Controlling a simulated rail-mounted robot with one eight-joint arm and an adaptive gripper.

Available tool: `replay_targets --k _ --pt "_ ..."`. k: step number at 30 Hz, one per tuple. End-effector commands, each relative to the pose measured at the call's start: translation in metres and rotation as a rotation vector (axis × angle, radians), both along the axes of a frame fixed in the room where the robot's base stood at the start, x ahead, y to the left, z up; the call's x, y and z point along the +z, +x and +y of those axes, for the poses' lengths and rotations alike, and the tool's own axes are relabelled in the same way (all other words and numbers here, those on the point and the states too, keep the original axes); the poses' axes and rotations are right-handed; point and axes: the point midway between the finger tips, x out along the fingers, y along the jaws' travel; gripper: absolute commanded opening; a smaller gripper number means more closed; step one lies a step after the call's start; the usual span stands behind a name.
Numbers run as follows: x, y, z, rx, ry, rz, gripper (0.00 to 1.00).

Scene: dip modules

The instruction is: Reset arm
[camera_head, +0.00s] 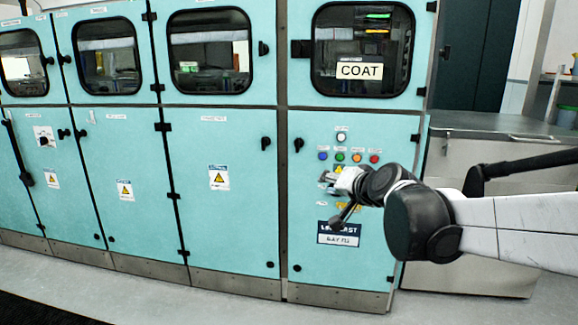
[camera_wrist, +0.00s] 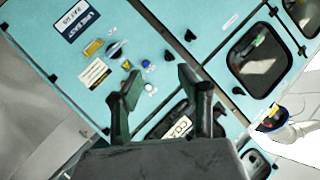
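My arm reaches in from the right in the head view. My gripper (camera_head: 329,180) is in front of the teal cabinet marked COAT (camera_head: 310,225), just below its row of coloured buttons. In the wrist view my gripper (camera_wrist: 160,72) has its two fingers spread apart with nothing held between them. A blue button (camera_wrist: 146,63) and a white button (camera_wrist: 149,88) show on the panel between the fingers. I cannot tell how far the fingertips are from the panel.
The head view shows blue (camera_head: 323,155), green (camera_head: 340,156), orange (camera_head: 357,157) and red (camera_head: 374,158) buttons under a white one (camera_head: 341,137). More teal cabinets (camera_head: 225,130) stand to the left. A grey metal bench (camera_head: 470,150) is at right. The floor (camera_head: 180,300) in front looks clear.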

Motion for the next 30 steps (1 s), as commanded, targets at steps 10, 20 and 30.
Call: replay_targets --k 10,20,30 --pt "-0.035 -0.124 -0.023 0.074 -0.244 0.159 0.36" --pt "-0.087 -0.236 -0.057 0.108 -0.463 0.329 0.36" --pt "-0.128 -0.310 -0.088 0.110 -0.609 0.458 0.36"
